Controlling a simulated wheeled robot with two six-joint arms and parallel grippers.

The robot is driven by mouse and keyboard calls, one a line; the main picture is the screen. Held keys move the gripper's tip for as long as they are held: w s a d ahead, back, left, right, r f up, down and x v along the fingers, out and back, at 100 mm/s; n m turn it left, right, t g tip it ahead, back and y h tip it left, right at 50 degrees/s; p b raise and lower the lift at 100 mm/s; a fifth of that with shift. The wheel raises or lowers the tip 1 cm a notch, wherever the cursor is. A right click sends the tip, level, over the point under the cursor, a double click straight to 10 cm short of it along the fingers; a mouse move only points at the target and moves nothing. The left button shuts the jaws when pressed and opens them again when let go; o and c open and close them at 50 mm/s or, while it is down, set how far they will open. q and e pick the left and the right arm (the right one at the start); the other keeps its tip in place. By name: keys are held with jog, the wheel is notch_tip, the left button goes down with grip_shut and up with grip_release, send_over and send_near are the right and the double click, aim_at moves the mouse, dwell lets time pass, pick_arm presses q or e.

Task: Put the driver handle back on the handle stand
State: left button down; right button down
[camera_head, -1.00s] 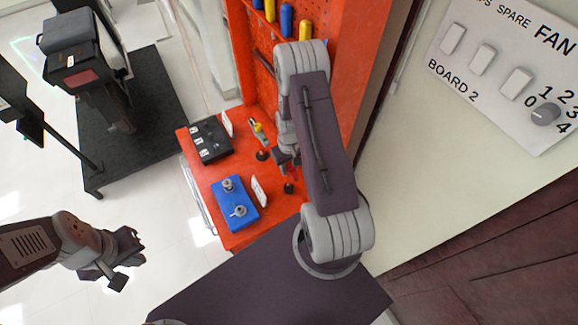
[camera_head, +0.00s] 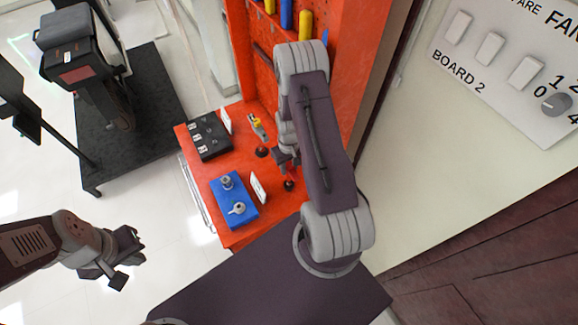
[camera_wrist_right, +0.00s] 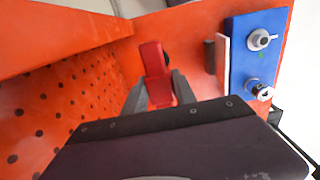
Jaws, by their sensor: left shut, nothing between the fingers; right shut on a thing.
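A red handle-like piece (camera_wrist_right: 156,72), apparently the driver handle, is held between the fingers of my right gripper (camera_wrist_right: 160,92) in the right wrist view. In the head view my right gripper (camera_head: 287,160) is over the right side of the orange bench, and the arm hides most of what it holds. Two small dark round-based posts, one at the bench middle (camera_head: 262,152) and one below the gripper (camera_head: 289,185), stand there; I cannot tell which is the handle stand. My left gripper (camera_head: 125,265) is shut and empty, left of the bench.
On the orange bench (camera_head: 212,176) are a blue block (camera_head: 241,189) with two metal fittings, a black block (camera_head: 216,146), white cards and a yellow-and-grey tool (camera_head: 257,127). An orange perforated panel (camera_wrist_right: 55,112) rises beside my right gripper. Floor between bench and left arm is clear.

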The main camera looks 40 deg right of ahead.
jog(key=c, duration=0.9)
grip_release()
jog(key=shift+w+r, duration=0.1)
jog(key=shift+r, duration=0.25)
notch_tip(320, 180, up, 7)
jog(key=shift+r+b, duration=0.15)
jog(key=shift+b, duration=0.85)
jog(key=shift+r, duration=0.55)
